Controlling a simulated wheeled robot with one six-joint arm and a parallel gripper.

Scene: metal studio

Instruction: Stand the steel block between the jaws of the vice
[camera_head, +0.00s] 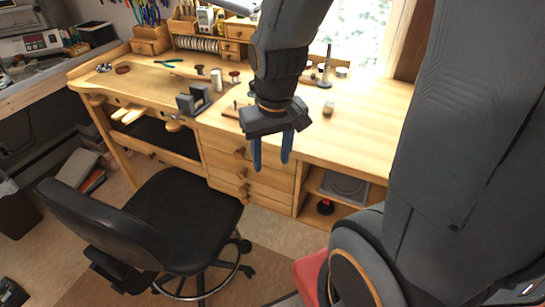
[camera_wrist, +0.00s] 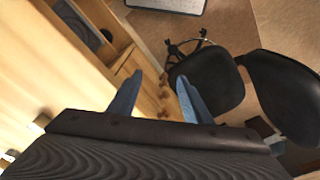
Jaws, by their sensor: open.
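The dark grey vice (camera_head: 194,99) stands on the wooden workbench (camera_head: 350,138), left of my gripper in the head view. Its two upright jaws stand apart, with no block visible between them. My gripper (camera_head: 271,163) hangs in front of the bench's front edge, blue fingers pointing down, open and empty. The wrist view also shows its parted fingers (camera_wrist: 159,77). Neither vice nor block is recognisable there.
A black swivel chair (camera_head: 165,220) stands before the bench, below left of my gripper. Drawers (camera_head: 243,165) and an open shelf (camera_head: 335,190) are under the bench top. Tools and small pots line the bench's back. The bench around the small block is mostly clear.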

